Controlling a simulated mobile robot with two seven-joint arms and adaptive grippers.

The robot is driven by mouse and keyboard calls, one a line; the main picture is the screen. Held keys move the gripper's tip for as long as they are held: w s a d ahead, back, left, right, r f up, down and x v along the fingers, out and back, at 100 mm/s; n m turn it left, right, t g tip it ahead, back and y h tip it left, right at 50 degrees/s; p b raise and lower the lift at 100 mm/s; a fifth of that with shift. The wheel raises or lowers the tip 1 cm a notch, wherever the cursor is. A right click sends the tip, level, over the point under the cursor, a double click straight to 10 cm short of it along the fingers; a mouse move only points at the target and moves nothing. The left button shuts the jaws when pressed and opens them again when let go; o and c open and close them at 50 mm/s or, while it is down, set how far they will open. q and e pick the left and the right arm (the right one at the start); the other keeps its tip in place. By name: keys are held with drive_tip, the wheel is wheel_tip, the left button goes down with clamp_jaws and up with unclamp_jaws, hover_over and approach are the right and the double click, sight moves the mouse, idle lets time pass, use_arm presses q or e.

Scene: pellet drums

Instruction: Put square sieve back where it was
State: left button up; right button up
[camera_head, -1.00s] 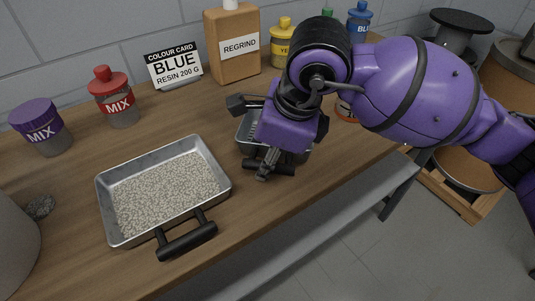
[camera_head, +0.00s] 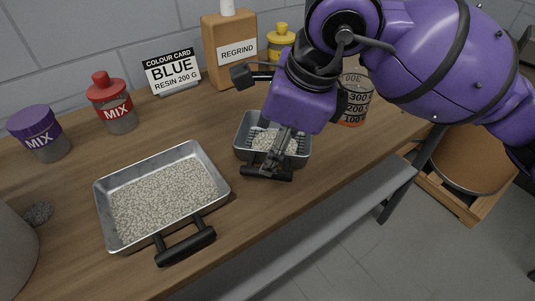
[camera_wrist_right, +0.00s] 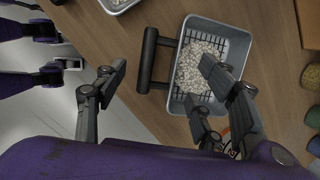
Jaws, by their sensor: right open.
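The square sieve (camera_head: 243,151) is a small grey metal pan with a dark grid and pale pellets inside. It sits on the wooden bench, its black bar handle (camera_head: 267,173) pointing to the front edge. It also shows in the right wrist view (camera_wrist_right: 241,60). My right gripper (camera_head: 275,155) is over the front of the sieve, seen from above. In the right wrist view the jaws (camera_wrist_right: 160,65) are open, with the handle (camera_wrist_right: 149,60) appearing between the fingers. Contact cannot be told. My left gripper is not seen.
A larger pellet-filled tray (camera_head: 106,224) lies to the left. Behind stand a purple MIX jar (camera_head: 40,133), red MIX bottle (camera_head: 112,103), colour card (camera_head: 172,72), REGRIND bottle (camera_head: 235,55) and yellow bottle (camera_head: 281,38). A graduated beaker (camera_head: 355,103) is right of the sieve.

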drive_tip(key=v, duration=0.5)
drive_tip(key=shift+r, duration=0.2)
